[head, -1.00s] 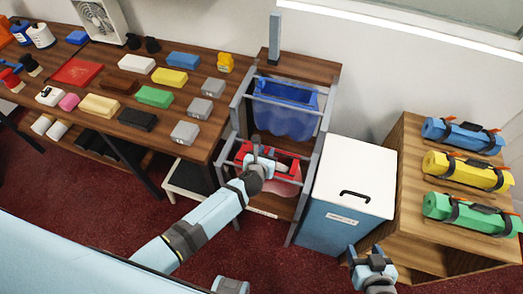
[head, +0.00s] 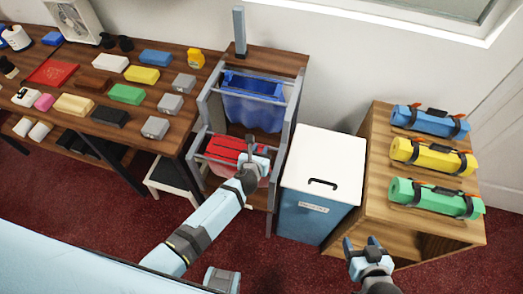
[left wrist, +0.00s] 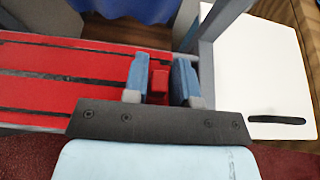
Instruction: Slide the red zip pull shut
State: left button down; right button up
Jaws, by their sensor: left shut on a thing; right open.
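A red bag (head: 224,149) hangs in the lower level of a grey-framed rack, and its flat red top fills the left of the left wrist view (left wrist: 60,62). A dark zip line runs left to right across that top. My left gripper (head: 252,150) is at the right end of the bag, beside the rack post. In the left wrist view my left gripper (left wrist: 160,84) is shut on the small red zip pull (left wrist: 158,82). In the head view the gripper hides the pull. My right gripper (head: 362,246) is open and empty, low in front of the wooden shelf.
A blue bag (head: 252,110) hangs above the red one. A white-lidded blue bin (head: 321,170) stands right of the rack. A wooden shelf (head: 378,182) holds blue, yellow and green rolls. A table (head: 160,75) with swatch blocks is at left.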

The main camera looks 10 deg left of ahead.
pick_arm(q)
jog(key=shift+s+d+f, duration=0.1)
jog(key=shift+s+d, duration=0.05)
jog(key=shift+d, duration=0.1)
jog(key=c, duration=1.2)
grip_release()
jog(key=shift+o, duration=0.6)
jog(key=shift+d, duration=0.1)
